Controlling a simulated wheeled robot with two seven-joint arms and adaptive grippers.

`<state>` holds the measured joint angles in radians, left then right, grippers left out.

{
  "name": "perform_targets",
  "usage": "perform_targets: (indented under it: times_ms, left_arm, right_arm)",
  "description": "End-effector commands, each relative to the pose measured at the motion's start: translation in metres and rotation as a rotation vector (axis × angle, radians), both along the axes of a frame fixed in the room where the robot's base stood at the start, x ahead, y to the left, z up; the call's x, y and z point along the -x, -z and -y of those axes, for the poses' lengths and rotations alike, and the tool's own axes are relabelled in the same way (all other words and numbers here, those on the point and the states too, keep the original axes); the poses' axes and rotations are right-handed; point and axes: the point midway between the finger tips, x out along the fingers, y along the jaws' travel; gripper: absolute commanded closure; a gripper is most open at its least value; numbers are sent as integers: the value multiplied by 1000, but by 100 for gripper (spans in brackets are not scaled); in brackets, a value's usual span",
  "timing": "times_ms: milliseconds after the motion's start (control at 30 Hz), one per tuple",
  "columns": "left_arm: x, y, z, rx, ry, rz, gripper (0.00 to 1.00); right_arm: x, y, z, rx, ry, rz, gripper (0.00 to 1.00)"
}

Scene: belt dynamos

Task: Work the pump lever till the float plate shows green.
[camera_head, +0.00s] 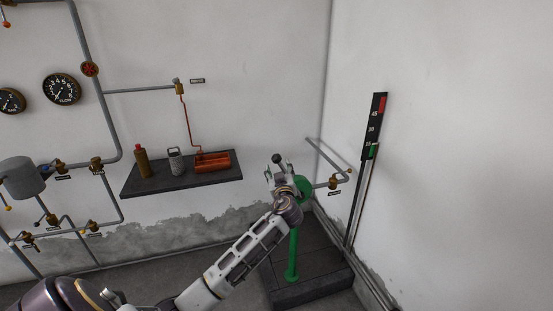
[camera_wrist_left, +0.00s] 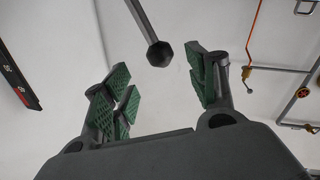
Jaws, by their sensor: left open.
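The pump stands at the right as a green post (camera_head: 292,255) with a green head (camera_head: 304,187). Its dark pump lever (camera_head: 277,159) shows its knob just above my left gripper (camera_head: 281,177). In the left wrist view the lever (camera_wrist_left: 158,50) reaches down from the top, its knob between the open green-padded fingers of my left gripper (camera_wrist_left: 163,85) and apart from both. The gauge board (camera_head: 371,130) on the right wall has numerals, a red mark at the top and a small green mark (camera_head: 373,151) near its bottom. My right gripper is out of view.
A dark shelf (camera_head: 185,180) holds a brown bottle (camera_head: 141,163), a grey canister (camera_head: 175,161) and a red tray (camera_head: 212,162). Pipes with valves and gauges (camera_head: 62,88) line the left wall. The pump stands on a dark plinth (camera_head: 315,288).

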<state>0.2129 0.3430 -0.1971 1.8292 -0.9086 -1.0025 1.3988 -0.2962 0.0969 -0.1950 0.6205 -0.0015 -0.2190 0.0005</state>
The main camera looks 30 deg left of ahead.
Motion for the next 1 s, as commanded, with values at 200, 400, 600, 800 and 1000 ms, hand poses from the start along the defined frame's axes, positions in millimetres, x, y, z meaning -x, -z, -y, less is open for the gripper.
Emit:
perform_targets:
  times_ms: [200,400,600,800,1000]
  left_arm:
    - [-18,-1,-14,-1,0,-1,43]
    - [-34,-1,-26,-1,0,0,43]
    - [-48,-2,-39,-1,-1,0,43]
    - [-61,-1,-47,-1,0,-1,43]
    - [-68,0,-53,0,0,0,43]
  right_arm:
    - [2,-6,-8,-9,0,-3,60]
    - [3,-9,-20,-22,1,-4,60]
    - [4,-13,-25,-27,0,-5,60]
    - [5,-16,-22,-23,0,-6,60]
    - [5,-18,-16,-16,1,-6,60]
